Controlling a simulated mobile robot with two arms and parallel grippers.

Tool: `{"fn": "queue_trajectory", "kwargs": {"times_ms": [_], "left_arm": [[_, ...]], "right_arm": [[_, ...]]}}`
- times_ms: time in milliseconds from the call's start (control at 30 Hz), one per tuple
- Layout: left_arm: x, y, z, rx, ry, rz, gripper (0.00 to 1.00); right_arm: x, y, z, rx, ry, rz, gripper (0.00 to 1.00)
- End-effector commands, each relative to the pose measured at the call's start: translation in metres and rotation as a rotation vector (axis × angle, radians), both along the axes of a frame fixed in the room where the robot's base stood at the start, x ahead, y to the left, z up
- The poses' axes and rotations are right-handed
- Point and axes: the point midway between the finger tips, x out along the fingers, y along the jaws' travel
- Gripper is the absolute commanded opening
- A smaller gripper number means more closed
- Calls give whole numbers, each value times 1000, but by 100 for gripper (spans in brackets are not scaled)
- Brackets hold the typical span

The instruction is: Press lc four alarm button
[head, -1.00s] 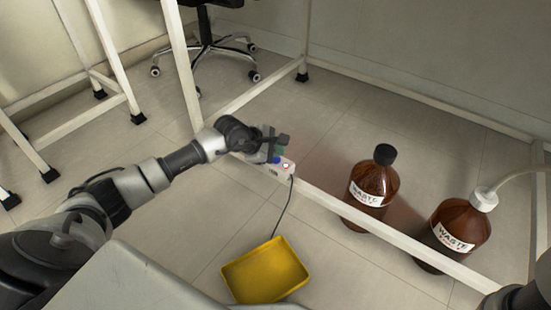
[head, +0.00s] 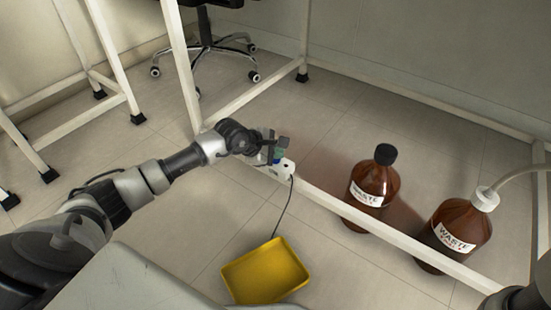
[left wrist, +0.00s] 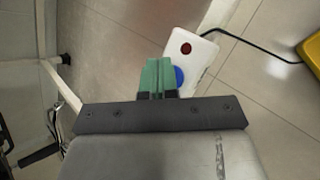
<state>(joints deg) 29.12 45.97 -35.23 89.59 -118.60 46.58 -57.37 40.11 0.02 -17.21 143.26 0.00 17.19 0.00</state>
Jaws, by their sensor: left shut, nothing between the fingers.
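The alarm box (head: 287,167) is a small white box on the frame's white rail, with a black cable hanging from it. In the left wrist view the box (left wrist: 205,52) shows a dark red button (left wrist: 186,48) and a blue button (left wrist: 180,77). My left gripper (head: 281,150) is at the box and covers part of it. In the left wrist view its green fingertips (left wrist: 157,78) are shut and empty, beside the blue button and partly overlapping it. Whether they touch it I cannot tell. My right gripper is not in view.
Two brown waste bottles (head: 372,183) (head: 459,232) stand right of the box, by the white rail (head: 350,224). A dark reddish patch (head: 325,178) lies on the floor behind it. A yellow tray (head: 264,270) lies in front. A wheeled chair (head: 207,45) stands at the back.

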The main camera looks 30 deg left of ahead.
Motion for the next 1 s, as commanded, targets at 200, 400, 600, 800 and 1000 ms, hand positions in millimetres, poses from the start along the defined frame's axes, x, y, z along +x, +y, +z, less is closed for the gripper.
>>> {"fn": "queue_trajectory", "kwargs": {"times_ms": [200,400,600,800,1000], "left_arm": [[0,0,-3,1,1,0,0],[0,0,-3,0,2,0,0],[0,0,4,1,2,-1,0],[0,0,14,0,2,1,0],[0,0,13,-1,1,0,0]], "right_arm": [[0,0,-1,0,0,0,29],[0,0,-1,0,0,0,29],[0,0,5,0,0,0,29],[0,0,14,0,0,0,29],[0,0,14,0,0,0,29]]}}
